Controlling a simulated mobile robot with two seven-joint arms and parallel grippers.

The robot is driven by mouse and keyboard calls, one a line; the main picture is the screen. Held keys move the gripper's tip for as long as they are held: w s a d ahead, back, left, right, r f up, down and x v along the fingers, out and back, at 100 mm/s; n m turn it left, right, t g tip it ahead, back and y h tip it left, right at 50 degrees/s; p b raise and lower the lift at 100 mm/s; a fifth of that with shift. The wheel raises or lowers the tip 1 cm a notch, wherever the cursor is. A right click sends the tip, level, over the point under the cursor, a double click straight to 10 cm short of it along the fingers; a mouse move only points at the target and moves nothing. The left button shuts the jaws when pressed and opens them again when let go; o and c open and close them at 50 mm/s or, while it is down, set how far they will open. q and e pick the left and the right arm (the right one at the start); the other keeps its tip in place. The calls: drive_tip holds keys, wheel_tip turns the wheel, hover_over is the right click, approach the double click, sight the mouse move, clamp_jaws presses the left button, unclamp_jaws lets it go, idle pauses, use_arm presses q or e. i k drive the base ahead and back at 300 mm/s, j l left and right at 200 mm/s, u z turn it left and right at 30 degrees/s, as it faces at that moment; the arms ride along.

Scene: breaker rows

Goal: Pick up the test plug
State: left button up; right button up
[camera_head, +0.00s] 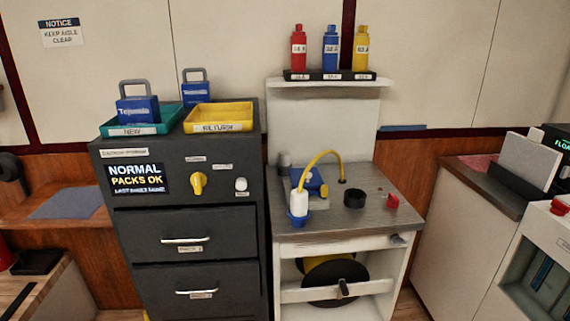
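A white plug-like piece with a blue base (298,205) stands upright at the front left of the grey bench top (340,222). A yellow cable (322,156) arches from its top to a dark spot on the bench, so it looks like the test plug; no readable label confirms this. A blue block with a yellow part (312,181) sits just behind it. Neither of my grippers is in view.
A black ring (354,198) and a red knob (392,202) sit on the bench top. Red (298,48), blue (330,48) and yellow (360,48) bottle-like pieces stand on the shelf above. The dark cabinet (190,220) at left carries a green tray (140,128) and a yellow tray (218,118).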

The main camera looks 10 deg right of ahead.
sight(284, 163)
drive_tip(key=l+u, duration=0.15)
drive_tip(key=u, duration=0.2)
drive_tip(key=l+u, duration=0.1)
drive_tip(key=u, duration=0.3)
drive_tip(key=l+u, duration=0.2)
drive_tip(key=u, duration=0.15)
drive_tip(key=l+u, duration=0.45)
drive_tip(key=l, duration=0.3)
drive_tip(key=k+l+u, duration=0.1)
drive_tip(key=l, duration=0.3)
drive_tip(key=k+l, duration=0.2)
drive_tip(key=l, duration=0.15)
drive_tip(key=u, duration=0.05)
